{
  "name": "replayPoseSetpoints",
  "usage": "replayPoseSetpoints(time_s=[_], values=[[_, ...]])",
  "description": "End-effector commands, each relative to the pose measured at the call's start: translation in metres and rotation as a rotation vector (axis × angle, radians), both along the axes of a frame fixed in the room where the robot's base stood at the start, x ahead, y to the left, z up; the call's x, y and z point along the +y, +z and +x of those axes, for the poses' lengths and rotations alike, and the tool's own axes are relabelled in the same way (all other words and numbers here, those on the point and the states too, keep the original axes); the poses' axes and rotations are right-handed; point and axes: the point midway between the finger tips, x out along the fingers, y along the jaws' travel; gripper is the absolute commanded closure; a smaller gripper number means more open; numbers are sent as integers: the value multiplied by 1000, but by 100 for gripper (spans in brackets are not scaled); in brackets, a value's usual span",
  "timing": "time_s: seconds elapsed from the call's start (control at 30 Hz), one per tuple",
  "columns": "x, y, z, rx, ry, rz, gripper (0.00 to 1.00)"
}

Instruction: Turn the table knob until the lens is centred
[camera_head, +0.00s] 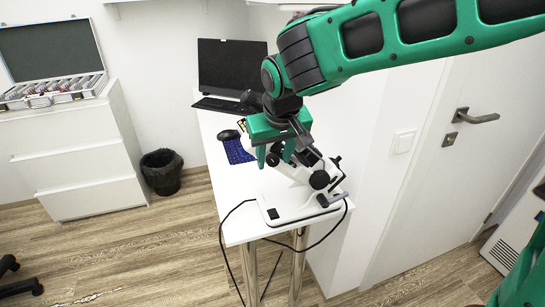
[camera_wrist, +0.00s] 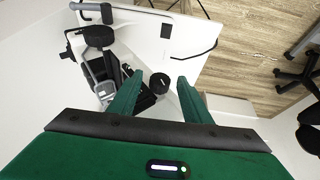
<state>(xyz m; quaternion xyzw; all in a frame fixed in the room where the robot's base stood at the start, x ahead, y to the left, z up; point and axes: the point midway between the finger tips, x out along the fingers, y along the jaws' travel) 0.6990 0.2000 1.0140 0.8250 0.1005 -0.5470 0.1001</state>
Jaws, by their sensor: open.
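A white and black optical instrument (camera_head: 291,205) stands on the white table, with a large black round knob (camera_head: 319,180) on its side. In the wrist view, the instrument's knob (camera_wrist: 100,36) is at upper left, outside my fingers. A smaller round black part (camera_wrist: 159,83) shows between the fingers; I cannot tell which part it is. My gripper (camera_head: 274,161) is open over the instrument's upper part and hides some of it. Its two green fingers (camera_wrist: 160,77) are spread in the wrist view. I cannot make out the lens or which knob is the table knob.
A grey lever (camera_head: 335,197) sticks out near the table (camera_head: 240,233) edge. Black cables loop off it. A drawer cabinet (camera_head: 75,150) and black bin (camera_head: 161,172) stand left; a door is right.

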Motion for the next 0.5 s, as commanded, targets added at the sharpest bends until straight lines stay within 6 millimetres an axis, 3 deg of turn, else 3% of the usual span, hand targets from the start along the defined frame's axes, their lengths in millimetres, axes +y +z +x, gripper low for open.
replayPoseSetpoints(time_s=[0.27, 0.4, 0.43, 0.5], values=[[0, -1, 0, 0, 0, 0, 58], [0, -1, 0, 0, 0, 0, 92], [0, -1, 0, 0, 0, 0, 97], [0, -1, 0, 0, 0, 0, 97]])
